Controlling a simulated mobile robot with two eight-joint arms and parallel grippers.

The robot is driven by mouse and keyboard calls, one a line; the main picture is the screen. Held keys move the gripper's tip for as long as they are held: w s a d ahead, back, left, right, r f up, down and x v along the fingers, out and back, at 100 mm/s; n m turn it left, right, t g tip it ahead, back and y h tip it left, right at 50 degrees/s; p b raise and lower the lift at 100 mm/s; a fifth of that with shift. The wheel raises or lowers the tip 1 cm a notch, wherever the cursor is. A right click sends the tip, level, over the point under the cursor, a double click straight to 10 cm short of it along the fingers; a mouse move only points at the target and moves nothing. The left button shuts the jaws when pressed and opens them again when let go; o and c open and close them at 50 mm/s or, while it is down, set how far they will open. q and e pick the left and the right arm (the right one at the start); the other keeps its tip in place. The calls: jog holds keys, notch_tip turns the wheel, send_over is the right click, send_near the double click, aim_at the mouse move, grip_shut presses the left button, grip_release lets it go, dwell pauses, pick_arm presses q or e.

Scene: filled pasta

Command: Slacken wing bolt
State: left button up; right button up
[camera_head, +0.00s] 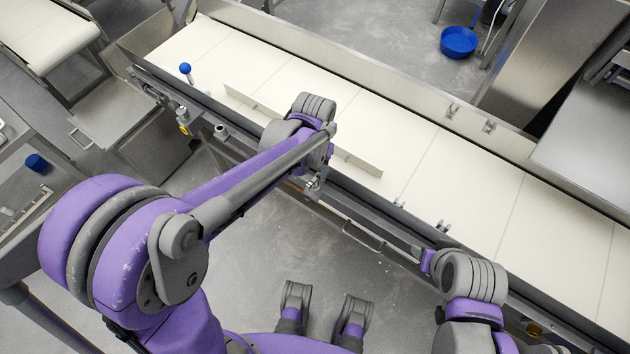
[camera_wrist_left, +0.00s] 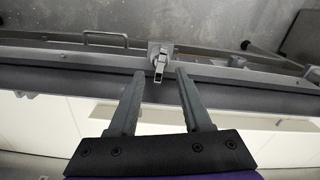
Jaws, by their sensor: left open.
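The wing bolt (camera_wrist_left: 159,66) is a small grey metal piece on a bracket at the side rail of the conveyor, in the upper middle of the left wrist view. My left gripper (camera_wrist_left: 160,74) is open and empty, its two fingers pointing at the rail. The bolt shows in the gap between the fingertips, apparently touching neither; its depth relative to them is hard to tell. In the head view a metal bracket (camera_head: 315,184) shows at the conveyor's near side below my left wrist, which mostly hides the gripper.
The conveyor (camera_head: 480,195) has a pale belt, with a long guide strip (camera_head: 358,160) along it. A blue ball knob (camera_head: 185,68) stands at its left end. A handle (camera_wrist_left: 105,39) is left of the bolt.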

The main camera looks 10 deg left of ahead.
aim_at(314, 178)
pick_arm(q)
jog(key=m, duration=0.3)
jog(key=shift+f, duration=0.1)
jog(key=shift+f+b, duration=1.4)
jog(key=shift+f, duration=0.35)
grip_shut()
